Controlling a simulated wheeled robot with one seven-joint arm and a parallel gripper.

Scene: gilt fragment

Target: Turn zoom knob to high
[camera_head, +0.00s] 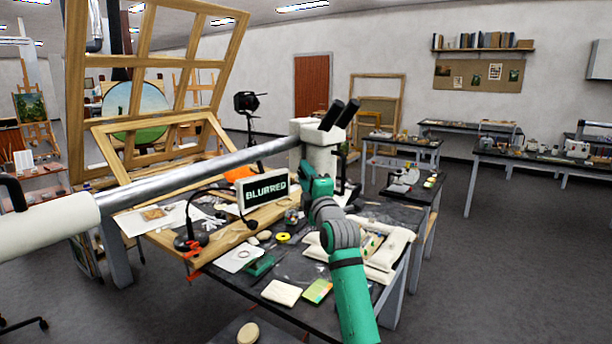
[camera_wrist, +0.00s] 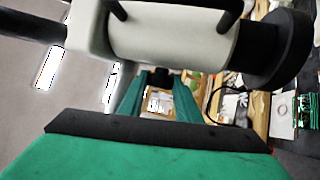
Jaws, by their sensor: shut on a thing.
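The microscope head (camera_head: 317,153) is a white body with two black eyepieces, carried on a silver boom above the cluttered table. A small screen (camera_head: 266,192) beside it reads "BLURRED". My teal gripper (camera_head: 308,170) is up against the near lower side of the head. In the wrist view the white body (camera_wrist: 170,38) fills the top, with a wide black ring (camera_wrist: 276,50) on its right. My gripper's fingers (camera_wrist: 160,88) close around a small dark part, the zoom knob (camera_wrist: 161,76), largely hidden between them. The knob's setting cannot be read.
The silver boom (camera_head: 190,178) crosses the view from the left. A wooden frame (camera_head: 155,85) stands behind the table. The dark tabletop (camera_head: 285,268) holds papers, a lamp and small items. Open floor (camera_head: 480,265) lies to the right.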

